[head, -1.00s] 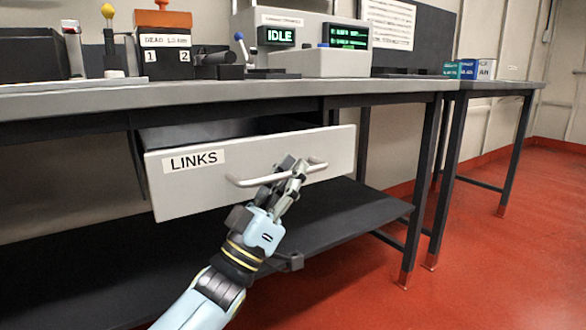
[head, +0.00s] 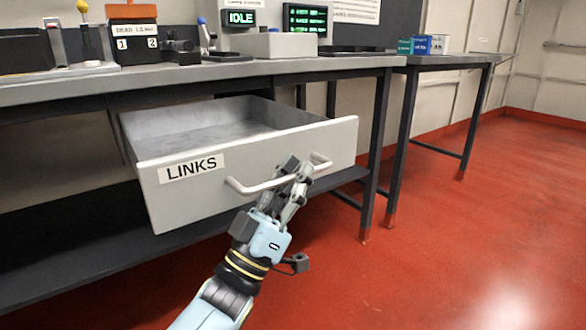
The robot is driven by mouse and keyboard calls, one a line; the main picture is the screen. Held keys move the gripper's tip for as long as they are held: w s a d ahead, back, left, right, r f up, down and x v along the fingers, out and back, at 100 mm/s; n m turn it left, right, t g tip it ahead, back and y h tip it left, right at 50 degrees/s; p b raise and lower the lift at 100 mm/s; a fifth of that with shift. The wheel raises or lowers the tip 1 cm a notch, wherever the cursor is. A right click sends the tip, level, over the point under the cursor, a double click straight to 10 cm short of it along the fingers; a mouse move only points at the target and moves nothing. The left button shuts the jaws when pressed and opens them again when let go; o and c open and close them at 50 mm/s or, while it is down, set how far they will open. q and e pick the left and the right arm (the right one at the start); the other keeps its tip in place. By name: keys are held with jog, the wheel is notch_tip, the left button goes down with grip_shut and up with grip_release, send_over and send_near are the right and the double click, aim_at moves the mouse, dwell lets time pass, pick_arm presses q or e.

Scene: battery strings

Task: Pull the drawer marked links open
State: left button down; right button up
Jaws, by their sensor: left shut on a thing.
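The drawer marked LINKS (head: 250,165) hangs under the bench and stands well out from it. Its grey inside shows and the visible part of its floor looks bare. Its label (head: 191,168) is on the left of the white front. The pale bar handle (head: 247,188) runs across the right half of the front. My left gripper (head: 296,177) is shut on the handle, its fingers around the bar and hiding the bar's middle. My right gripper is not in view.
The grey bench top (head: 200,76) runs above the drawer, with a DEAD LOAD box (head: 137,43) and an IDLE display (head: 240,18) on it. A dark lower shelf (head: 90,245) is below. A second table (head: 455,60) stands at right. Red floor (head: 450,230) is clear at right.

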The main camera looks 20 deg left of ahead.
pick_arm(q)
jog(key=shift+s+d, duration=0.1)
jog(key=shift+d, duration=0.05)
jog(key=c, duration=1.4)
grip_release()
jog(key=shift+f, duration=0.1)
jog(key=v, duration=1.2)
